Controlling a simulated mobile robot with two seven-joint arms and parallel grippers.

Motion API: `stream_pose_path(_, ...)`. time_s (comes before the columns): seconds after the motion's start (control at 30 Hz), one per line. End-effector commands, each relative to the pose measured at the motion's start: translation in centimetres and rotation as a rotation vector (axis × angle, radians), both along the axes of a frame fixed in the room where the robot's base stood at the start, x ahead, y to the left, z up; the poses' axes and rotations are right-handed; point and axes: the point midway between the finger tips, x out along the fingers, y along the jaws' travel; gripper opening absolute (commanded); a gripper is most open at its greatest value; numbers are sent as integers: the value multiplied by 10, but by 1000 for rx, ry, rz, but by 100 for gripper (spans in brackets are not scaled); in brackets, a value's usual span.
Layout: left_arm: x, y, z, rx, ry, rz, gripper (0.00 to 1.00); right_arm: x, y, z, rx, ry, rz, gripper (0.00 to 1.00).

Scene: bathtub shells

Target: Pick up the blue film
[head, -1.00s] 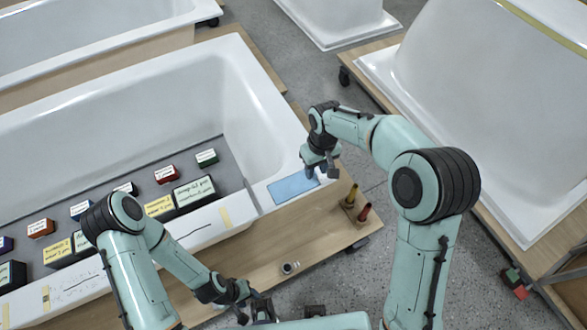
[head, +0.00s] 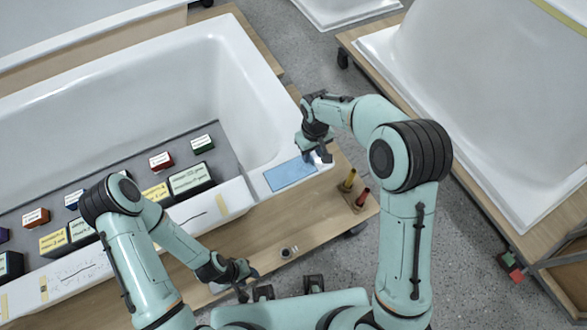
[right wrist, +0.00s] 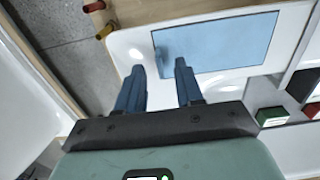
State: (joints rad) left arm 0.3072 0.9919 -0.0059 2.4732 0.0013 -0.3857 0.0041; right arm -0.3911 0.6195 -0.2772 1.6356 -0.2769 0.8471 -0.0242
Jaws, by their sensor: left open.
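The blue film (head: 290,175) is a flat light-blue rectangle lying on the white end rim of the near bathtub shell. My right gripper (head: 320,158) is over the rim by the film's far right corner. In the right wrist view the film (right wrist: 225,45) lies ahead of the fingertips, and the right gripper (right wrist: 159,66) has its two dark fingers apart with nothing between them. A finger-like reflection or shadow falls on the film's left part. My left gripper (head: 247,280) is open and empty, low over the wooden board's front edge, away from the film.
The near bathtub shell (head: 185,90) holds several labelled blocks on a grey mat. A small round item (head: 287,253) lies on the board. Another tub shell (head: 460,90) stands at right.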

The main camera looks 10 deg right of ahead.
Motion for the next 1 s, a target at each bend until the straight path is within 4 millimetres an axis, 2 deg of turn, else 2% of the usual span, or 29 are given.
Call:
stream_pose_path(0.03,0,0,0,0,-1,0,43,0,0,-9,-1,3,0,36)
stream_pose_path(0.17,0,0,0,0,-1,0,43,0,0,-21,0,1,-1,36)
stream_pose_path(0.4,0,0,0,0,-1,0,43,0,0,-23,0,-1,0,36)
stream_pose_path(0.43,0,0,0,0,-1,0,43,0,0,-23,0,-1,0,33)
stream_pose_path(0.53,0,0,0,0,-1,0,43,0,0,-23,0,-1,0,0)
stream_pose_path(0.87,0,0,0,0,0,0,43,0,0,-23,1,-2,0,0)
stream_pose_path(1.0,1,0,1,0,-1,0,43,1,0,-14,2,-5,0,0)
